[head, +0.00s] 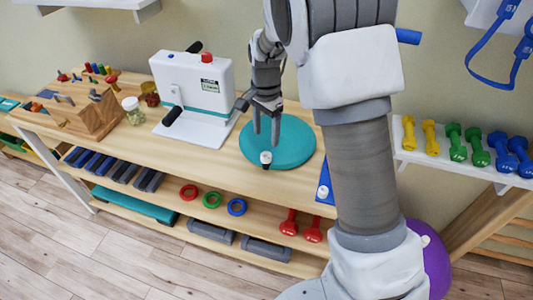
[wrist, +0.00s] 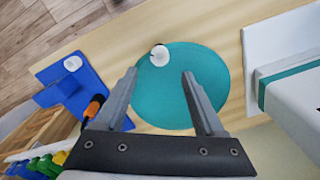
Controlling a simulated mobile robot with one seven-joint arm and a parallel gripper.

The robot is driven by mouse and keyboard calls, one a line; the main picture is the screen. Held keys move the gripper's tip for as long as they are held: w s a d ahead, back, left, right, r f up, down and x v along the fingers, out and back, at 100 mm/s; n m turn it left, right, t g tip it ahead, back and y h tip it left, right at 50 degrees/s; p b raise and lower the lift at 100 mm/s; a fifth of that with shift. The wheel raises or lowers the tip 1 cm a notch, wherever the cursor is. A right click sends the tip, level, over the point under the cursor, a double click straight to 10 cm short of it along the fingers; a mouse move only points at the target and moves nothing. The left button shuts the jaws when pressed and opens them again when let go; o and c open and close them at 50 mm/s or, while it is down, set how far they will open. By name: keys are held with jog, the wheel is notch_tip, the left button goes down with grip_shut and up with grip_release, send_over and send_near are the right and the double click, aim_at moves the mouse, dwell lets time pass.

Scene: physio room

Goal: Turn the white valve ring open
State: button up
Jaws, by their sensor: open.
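The white valve ring (head: 266,157) is a small white piece at the front edge of a round teal balance cushion (head: 292,146) on the wooden table. In the wrist view the ring (wrist: 160,53) shows as a white disc with a dark notch on the far rim of the cushion (wrist: 180,100). My gripper (head: 266,138) points down over the cushion, its fingers apart and nothing between them. In the wrist view the ring lies just beyond and between the fingertips of my gripper (wrist: 160,73). I cannot tell the exact height gap.
A white machine (head: 195,95) with black handles stands left of the cushion. A blue board (head: 326,180) with a white round piece lies to the right, beside my arm. A pegboard block (head: 85,112) and jar (head: 133,110) stand further left. Dumbbells (head: 457,142) sit on the right shelf.

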aim_at(266, 152)
notch_tip(266, 152, down, 8)
jog(key=shift+f+b, duration=0.2)
jog(key=shift+b, duration=0.15)
grip_shut()
